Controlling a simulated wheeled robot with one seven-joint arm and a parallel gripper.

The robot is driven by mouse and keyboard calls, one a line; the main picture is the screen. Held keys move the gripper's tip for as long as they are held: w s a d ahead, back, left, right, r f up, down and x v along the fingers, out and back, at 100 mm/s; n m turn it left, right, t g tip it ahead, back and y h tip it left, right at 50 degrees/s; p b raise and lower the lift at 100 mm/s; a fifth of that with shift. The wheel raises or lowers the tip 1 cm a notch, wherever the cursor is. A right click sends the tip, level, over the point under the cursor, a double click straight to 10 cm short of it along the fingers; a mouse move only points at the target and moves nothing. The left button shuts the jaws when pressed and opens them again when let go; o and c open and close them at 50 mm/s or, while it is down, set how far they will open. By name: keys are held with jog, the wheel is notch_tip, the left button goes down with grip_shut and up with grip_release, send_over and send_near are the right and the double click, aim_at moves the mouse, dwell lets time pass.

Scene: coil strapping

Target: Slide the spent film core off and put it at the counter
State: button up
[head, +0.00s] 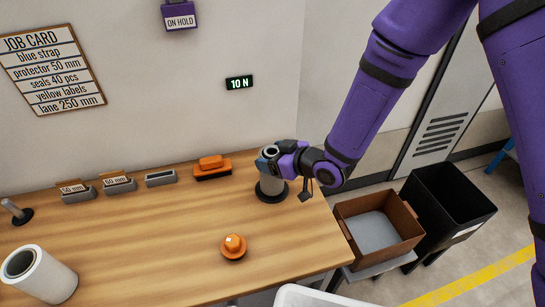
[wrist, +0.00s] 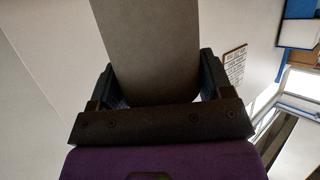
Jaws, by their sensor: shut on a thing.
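The spent film core (head: 270,184) is a grey cylinder with an open top, at the back right of the wooden counter (head: 150,235). It stands upright over a dark round base (head: 272,195); I cannot tell whether it still touches that base. My gripper (head: 268,158) comes in from the right and is shut around the upper part of the core. In the wrist view the grey core (wrist: 150,45) fills the space between both fingers of my gripper (wrist: 158,85). An orange knob (head: 234,243) sits on the counter in front of the core.
A white film roll (head: 40,277) stands at the front left, near a small peg (head: 16,211). Labelled grey holders (head: 118,184) and an orange tool (head: 211,168) line the back. A brown box (head: 408,223) and black bin (head: 452,200) stand right of the counter. The middle counter is clear.

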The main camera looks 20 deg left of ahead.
jog(key=shift+r, duration=4.25)
notch_tip(320, 180, up, 7)
jog(key=shift+r, duration=0.1)
jog(key=shift+d, duration=0.1)
